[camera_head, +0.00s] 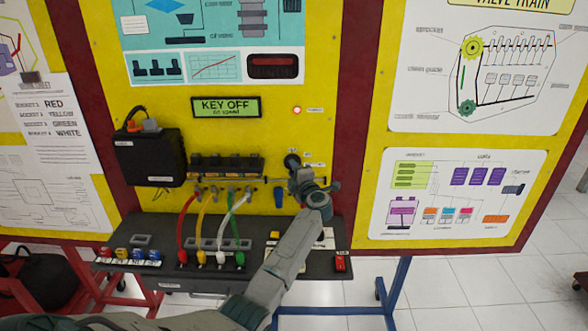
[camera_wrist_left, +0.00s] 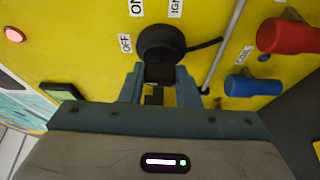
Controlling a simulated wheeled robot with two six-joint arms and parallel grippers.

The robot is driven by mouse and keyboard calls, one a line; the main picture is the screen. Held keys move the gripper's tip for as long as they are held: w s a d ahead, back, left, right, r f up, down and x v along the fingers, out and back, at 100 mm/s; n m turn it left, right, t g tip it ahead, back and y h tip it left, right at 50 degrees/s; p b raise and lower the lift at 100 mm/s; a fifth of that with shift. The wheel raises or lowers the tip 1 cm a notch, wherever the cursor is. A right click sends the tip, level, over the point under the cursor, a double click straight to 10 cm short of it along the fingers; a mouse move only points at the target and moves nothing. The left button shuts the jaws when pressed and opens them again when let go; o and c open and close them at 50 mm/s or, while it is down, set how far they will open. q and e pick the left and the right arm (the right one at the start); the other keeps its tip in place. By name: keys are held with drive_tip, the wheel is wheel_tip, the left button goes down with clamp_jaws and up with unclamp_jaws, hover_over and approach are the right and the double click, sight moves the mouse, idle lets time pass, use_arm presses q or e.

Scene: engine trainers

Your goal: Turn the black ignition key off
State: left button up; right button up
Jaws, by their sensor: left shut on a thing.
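The black ignition key (camera_wrist_left: 159,73) sits in a round black switch (camera_wrist_left: 160,40) on the yellow panel. My left gripper (camera_wrist_left: 159,84) is shut on the key, with a finger on each side. An OFF label (camera_wrist_left: 125,43) is left of the switch, and an ON label (camera_wrist_left: 136,8) is above it. In the head view the left gripper (camera_head: 299,176) reaches up to the switch (camera_head: 291,160) and hides most of the key. The display (camera_head: 226,107) reads KEY OFF. My right gripper is not in view.
A red lamp (camera_head: 297,110) glows above the switch. Red (camera_wrist_left: 290,36) and blue (camera_wrist_left: 254,85) handles and a thin metal rod (camera_wrist_left: 222,45) are close by on the right in the wrist view. Coloured leads (camera_head: 205,205) hang left of the arm above a dark shelf (camera_head: 160,267).

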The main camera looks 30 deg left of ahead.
use_arm(q)
drive_tip(key=shift+f+n, duration=0.1)
drive_tip(key=shift+n, duration=0.3)
drive_tip(key=o, duration=1)
drive_tip(key=b+v, duration=0.3)
drive_tip(key=v, duration=0.8)
